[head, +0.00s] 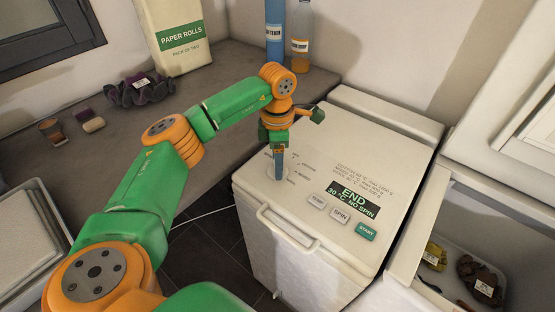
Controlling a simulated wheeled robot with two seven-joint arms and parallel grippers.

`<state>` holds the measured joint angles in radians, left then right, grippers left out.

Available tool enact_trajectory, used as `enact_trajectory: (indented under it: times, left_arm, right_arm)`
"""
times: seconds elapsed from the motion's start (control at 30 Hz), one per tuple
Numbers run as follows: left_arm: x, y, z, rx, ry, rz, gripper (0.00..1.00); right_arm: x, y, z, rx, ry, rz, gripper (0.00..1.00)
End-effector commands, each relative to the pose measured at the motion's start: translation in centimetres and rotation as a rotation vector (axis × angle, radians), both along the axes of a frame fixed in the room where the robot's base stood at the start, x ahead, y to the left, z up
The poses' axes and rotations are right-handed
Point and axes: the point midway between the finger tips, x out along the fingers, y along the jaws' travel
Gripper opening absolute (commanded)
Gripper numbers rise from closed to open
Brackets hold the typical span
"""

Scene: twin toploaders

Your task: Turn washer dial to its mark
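The washer (300,245) is a white toploader with its lid shut. Its dial (274,173) is on the left part of the top, with small printed marks around it, too small to read. A black display (353,201) reads "END 30 °C NO SPIN". My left gripper (279,172) points down right over the dial and hides most of it. The fingers look close together, but I cannot tell whether they grip the dial. The dial's pointer is hidden. My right gripper is not in view.
TEMP, SPIN and green START (366,232) buttons lie right of the dial. An open toploader (470,235) with clothes stands at right. A grey counter (215,85) behind holds paper rolls (174,35), a dark scrunched cloth (139,90) and bottles (300,38). A basket (30,235) is at left.

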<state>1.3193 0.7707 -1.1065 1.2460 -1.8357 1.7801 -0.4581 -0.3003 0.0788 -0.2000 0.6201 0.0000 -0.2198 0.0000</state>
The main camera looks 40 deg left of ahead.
Motion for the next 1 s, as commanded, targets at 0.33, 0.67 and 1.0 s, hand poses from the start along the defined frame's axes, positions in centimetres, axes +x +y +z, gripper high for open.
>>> enact_trajectory:
  times: [0.33,0.67,1.0]
  left_arm:
    - [0.0,0.0,0.0,0.001,0.001,0.019,0.07]
    - [0.0,0.0,0.1,0.002,0.000,0.211,0.07]
    - [0.0,0.0,0.1,0.003,0.000,0.533,0.07]
  right_arm:
    - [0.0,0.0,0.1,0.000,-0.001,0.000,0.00]
    - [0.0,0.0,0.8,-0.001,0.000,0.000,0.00]
    - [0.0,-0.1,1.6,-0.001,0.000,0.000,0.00]
